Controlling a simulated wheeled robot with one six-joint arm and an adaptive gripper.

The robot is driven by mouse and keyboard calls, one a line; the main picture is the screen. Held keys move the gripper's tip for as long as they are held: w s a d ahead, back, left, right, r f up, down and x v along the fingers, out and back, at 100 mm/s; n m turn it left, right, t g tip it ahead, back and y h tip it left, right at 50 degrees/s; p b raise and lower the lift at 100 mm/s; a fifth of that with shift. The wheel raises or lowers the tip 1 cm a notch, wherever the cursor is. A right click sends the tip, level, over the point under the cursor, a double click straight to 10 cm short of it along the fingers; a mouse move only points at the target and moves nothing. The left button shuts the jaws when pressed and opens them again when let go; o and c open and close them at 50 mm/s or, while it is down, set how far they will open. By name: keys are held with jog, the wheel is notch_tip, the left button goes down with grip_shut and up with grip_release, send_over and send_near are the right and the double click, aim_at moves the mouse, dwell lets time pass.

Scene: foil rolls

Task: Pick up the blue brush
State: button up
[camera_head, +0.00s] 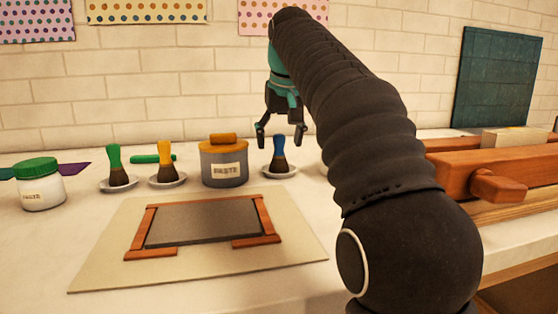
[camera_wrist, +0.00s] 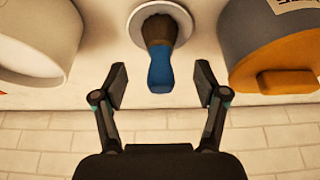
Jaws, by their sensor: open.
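The blue brush (camera_head: 279,153) stands handle up on a small white saucer (camera_head: 279,174), to the right of the grey paste pot in the head view. In the wrist view the brush's blue handle (camera_wrist: 159,68) points toward my gripper, with its dark bristles over the saucer (camera_wrist: 133,26). My gripper (camera_head: 281,140) is open and empty above the brush. In the wrist view its two fingers (camera_wrist: 161,86) are spread, one on each side of the handle's end, with a gap on both sides. The fingers do not appear to touch the brush.
A grey pot with an orange lid (camera_head: 224,165) stands close left of the brush; a white container (camera_wrist: 38,40) is on its other side. Green (camera_head: 117,170) and yellow (camera_head: 166,165) brushes stand on saucers further left. A board with a framed grey sheet (camera_head: 200,222) lies in front.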

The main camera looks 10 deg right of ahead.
aim_at(278, 148)
jog(key=b+x, duration=0.1)
jog(key=x, duration=0.3)
jog(key=shift+f, duration=0.35)
jog(key=shift+c, duration=0.2)
jog(key=c, duration=1.2)
jog(key=shift+r, duration=0.15)
jog(key=shift+r, duration=0.6)
notch_tip(278, 148, up, 3)
jog(key=shift+p, duration=1)
jog(key=s+d+r, duration=0.2)
jog(key=d, duration=0.1)
jog(key=s+d+r+p, duration=0.1)
jog(key=s+d+r, duration=0.1)
jog(key=d, duration=0.1)
jog(key=s+d+r, duration=0.2)
jog(key=d, duration=0.2)
jog(key=shift+r+p, duration=0.3)
jog(key=shift+p, duration=0.05)
